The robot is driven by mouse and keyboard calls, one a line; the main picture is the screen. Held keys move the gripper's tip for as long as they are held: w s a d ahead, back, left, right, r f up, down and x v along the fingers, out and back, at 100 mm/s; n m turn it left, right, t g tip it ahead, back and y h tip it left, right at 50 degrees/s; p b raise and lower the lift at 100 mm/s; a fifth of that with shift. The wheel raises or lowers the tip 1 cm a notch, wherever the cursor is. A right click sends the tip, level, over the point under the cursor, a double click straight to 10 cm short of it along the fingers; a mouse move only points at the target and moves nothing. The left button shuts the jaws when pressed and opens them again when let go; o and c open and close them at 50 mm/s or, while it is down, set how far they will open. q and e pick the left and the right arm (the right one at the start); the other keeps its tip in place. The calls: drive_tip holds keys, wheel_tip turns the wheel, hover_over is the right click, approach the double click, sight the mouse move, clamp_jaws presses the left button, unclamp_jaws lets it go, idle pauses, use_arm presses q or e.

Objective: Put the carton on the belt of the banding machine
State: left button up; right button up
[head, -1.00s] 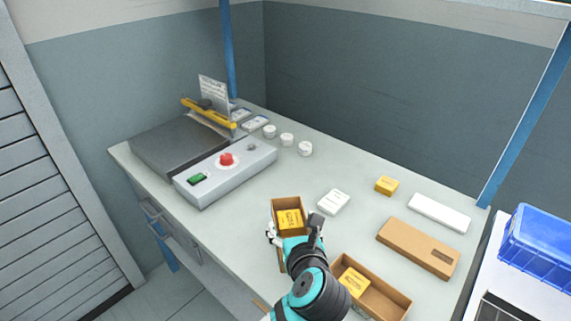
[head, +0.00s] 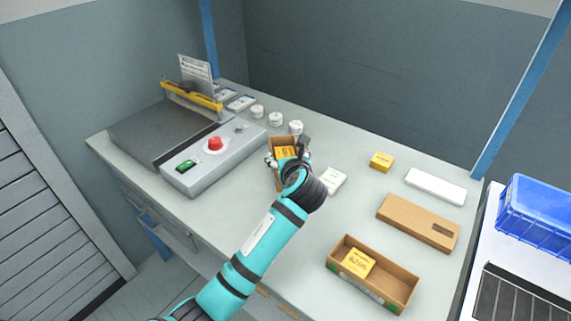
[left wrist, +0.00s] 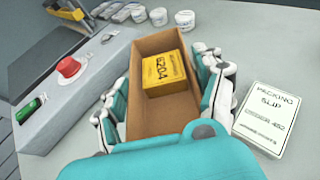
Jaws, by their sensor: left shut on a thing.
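The carton (head: 282,141) is an open brown cardboard box with a yellow box in it. My left gripper (head: 287,158) is shut on it, to the right of the banding machine's control panel. In the left wrist view the fingers grip both long sides of the carton (left wrist: 160,115); the yellow box (left wrist: 166,74), marked 6204, lies at its far end. I cannot tell how high it is above the bench. The banding machine (head: 228,157) has a dark flat top (head: 150,128), a red button and a yellow bar. My right gripper is out of view.
A packing slip box (left wrist: 268,118) lies to the right of the held carton. White tubs (head: 275,119) stand behind. Another open carton (head: 402,289) with a yellow box, a flat brown carton (head: 412,222) and a blue crate (head: 545,225) are on the right.

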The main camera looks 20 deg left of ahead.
use_arm(q)
drive_tip(key=shift+w+a, duration=0.3)
drive_tip(key=shift+w, duration=0.35)
wheel_tip(320, 180, down, 4)
drive_tip(key=shift+r, duration=0.2)
drive_tip(key=o, duration=1.6)
drive_tip(key=shift+s+f, duration=0.1)
drive_tip(key=shift+f, duration=0.05)
